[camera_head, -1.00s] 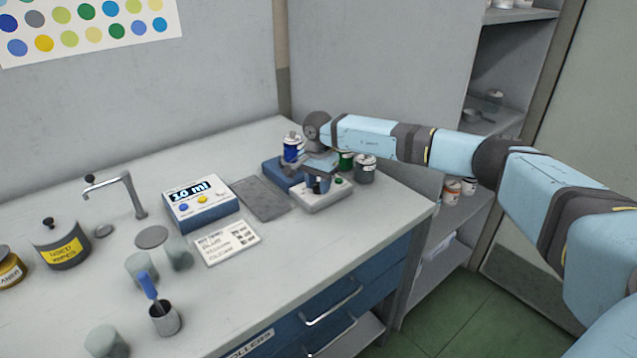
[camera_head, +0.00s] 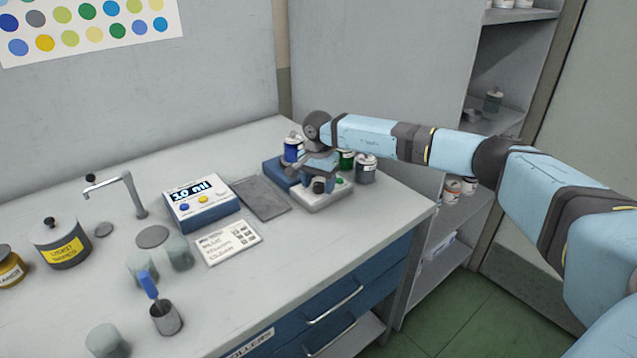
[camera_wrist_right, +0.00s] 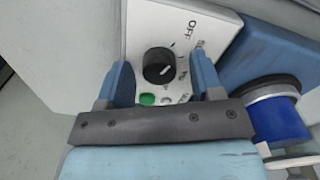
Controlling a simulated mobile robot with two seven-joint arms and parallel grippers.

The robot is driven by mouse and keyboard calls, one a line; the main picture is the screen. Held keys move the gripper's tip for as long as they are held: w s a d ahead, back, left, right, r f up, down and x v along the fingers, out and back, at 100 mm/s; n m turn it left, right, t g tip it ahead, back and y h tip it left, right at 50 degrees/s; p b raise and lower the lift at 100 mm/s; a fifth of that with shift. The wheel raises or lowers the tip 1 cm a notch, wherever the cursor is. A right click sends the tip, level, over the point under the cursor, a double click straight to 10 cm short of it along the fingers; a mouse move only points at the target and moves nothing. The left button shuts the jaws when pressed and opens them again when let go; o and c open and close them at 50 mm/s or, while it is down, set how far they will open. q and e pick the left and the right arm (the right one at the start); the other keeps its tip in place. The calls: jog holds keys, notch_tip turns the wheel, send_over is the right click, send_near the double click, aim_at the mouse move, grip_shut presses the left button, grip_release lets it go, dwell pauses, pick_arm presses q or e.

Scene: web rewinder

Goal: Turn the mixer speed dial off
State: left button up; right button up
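The mixer speed dial (camera_wrist_right: 159,66) is a black round knob on the white control panel (camera_wrist_right: 160,25) of the mixer. The dial also shows in the head view (camera_head: 319,186) at the front of the mixer base. My right gripper (camera_wrist_right: 162,76) is open, with one blue finger on each side of the dial in that view. It appears clear of the knob and holds nothing. My left gripper is not in view.
A green button (camera_wrist_right: 147,99) sits beside the dial. A blue-labelled can (camera_head: 293,149) and grey-green jars (camera_head: 365,170) stand close around the mixer. A dark mat (camera_head: 262,197) and a dispenser with a "10 ml" display (camera_head: 201,205) lie to the left.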

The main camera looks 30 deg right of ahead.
aim_at(319, 185)
pick_arm(q)
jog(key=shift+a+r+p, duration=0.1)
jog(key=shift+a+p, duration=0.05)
jog(key=shift+p, duration=0.65)
pick_arm(e)
notch_tip(319, 185, up, 14)
jog(key=shift+f, duration=0.1)
